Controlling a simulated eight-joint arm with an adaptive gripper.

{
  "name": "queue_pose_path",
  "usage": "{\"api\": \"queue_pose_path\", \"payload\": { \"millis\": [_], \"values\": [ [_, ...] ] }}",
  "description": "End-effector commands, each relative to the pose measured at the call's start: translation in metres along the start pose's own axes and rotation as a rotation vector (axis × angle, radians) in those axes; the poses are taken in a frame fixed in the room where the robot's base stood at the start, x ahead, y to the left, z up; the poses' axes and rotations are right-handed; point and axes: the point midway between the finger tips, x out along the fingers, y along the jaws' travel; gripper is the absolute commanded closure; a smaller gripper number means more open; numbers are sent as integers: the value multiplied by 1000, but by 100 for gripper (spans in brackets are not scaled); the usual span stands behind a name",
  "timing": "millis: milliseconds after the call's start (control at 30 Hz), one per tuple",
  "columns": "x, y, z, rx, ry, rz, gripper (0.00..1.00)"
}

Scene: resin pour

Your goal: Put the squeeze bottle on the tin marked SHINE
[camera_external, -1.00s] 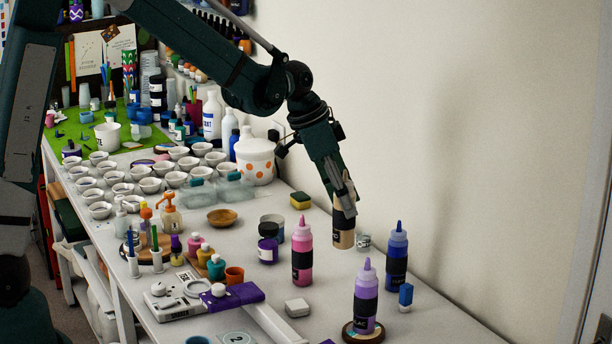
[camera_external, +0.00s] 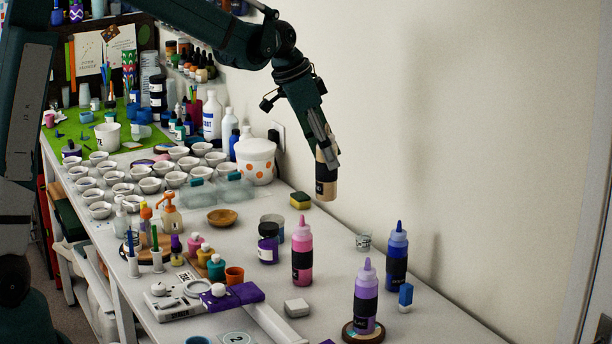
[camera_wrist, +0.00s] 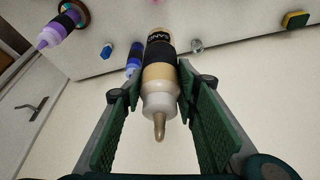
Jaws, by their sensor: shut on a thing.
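My gripper (camera_external: 322,150) is shut on a tan squeeze bottle (camera_external: 326,187) with a black label, holding it above the table near the wall. In the wrist view the same bottle (camera_wrist: 160,75) lies between the green finger pads of my gripper (camera_wrist: 160,105), its nozzle toward the camera. I cannot read the word SHINE anywhere. A grey tin-like container (camera_external: 279,220) stands partly hidden behind a purple jar (camera_external: 268,252); its marking cannot be made out.
A pink bottle (camera_external: 302,260), a purple bottle (camera_external: 366,300) on a round wooden base and a blue bottle (camera_external: 397,262) stand nearby. A small glass (camera_external: 363,241) and a sponge (camera_external: 300,201) are close too. White bowls (camera_external: 150,185) crowd the left.

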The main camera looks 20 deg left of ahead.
Motion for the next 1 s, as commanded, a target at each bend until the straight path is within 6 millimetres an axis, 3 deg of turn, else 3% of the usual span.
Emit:
{"api": "queue_pose_path", "payload": {
  "millis": [100, 600, 933, 1000],
  "values": [
    [-4, -39, 10, -22, 0, -10, 85],
    [-25, -180, 64, -93, 1, -39, 85],
    [-36, -232, 92, -119, 2, -51, 85],
    [-25, -231, 95, -117, 2, -50, 85]
  ]
}}
